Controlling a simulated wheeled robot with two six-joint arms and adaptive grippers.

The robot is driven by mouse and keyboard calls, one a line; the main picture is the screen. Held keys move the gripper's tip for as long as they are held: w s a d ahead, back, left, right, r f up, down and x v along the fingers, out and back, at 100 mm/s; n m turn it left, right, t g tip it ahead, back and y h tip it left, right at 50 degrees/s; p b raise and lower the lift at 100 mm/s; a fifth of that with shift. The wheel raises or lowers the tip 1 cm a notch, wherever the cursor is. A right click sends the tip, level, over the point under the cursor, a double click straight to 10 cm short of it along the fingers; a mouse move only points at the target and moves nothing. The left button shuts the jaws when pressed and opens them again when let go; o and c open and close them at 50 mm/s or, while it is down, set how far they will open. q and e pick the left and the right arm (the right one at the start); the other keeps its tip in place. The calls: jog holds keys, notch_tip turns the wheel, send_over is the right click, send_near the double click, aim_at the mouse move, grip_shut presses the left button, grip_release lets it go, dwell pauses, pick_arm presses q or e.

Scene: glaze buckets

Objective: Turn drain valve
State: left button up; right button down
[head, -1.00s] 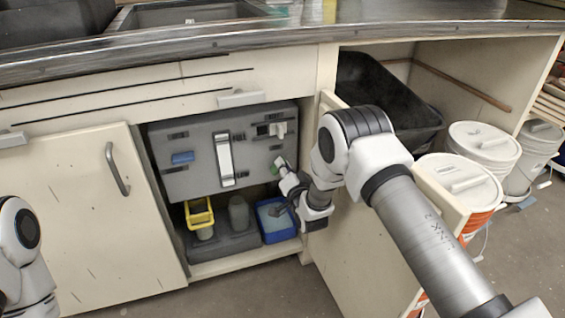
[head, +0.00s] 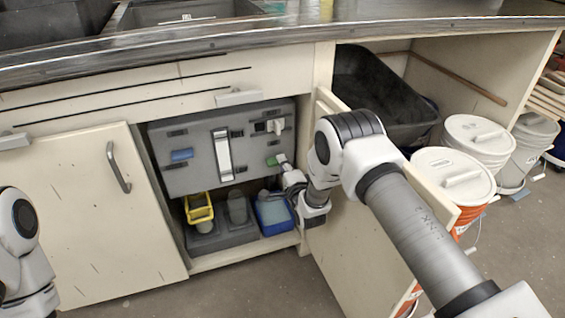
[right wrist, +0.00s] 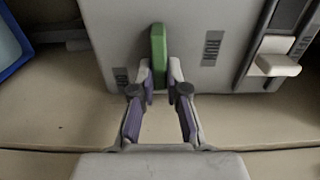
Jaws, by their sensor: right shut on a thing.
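The green valve handle (head: 271,161) sits at the lower right of the grey panel (head: 203,178) inside the open cabinet. My right gripper (head: 281,159) reaches it from the right and is shut on it. In the right wrist view the green handle (right wrist: 158,50) stands upright in the picture, and the fingertips of my right gripper (right wrist: 159,72) close on its two sides near its lower end. Part of my left arm shows at the left edge of the head view; its gripper is out of view.
The panel also carries a blue handle (head: 182,155), a white vertical bar (head: 223,155) and a white lever (head: 275,125), also in the right wrist view (right wrist: 277,62). A yellow bin (head: 199,208) and blue bin (head: 274,216) stand below. The open cabinet door (head: 350,230) is close to my right arm.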

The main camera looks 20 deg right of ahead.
jog(key=shift+f, duration=0.1)
dwell(0.3)
jog(key=c, duration=1.2)
grip_release()
jog(key=shift+s, duration=0.1)
jog(key=s, duration=1.1)
jog(key=shift+s, duration=0.4)
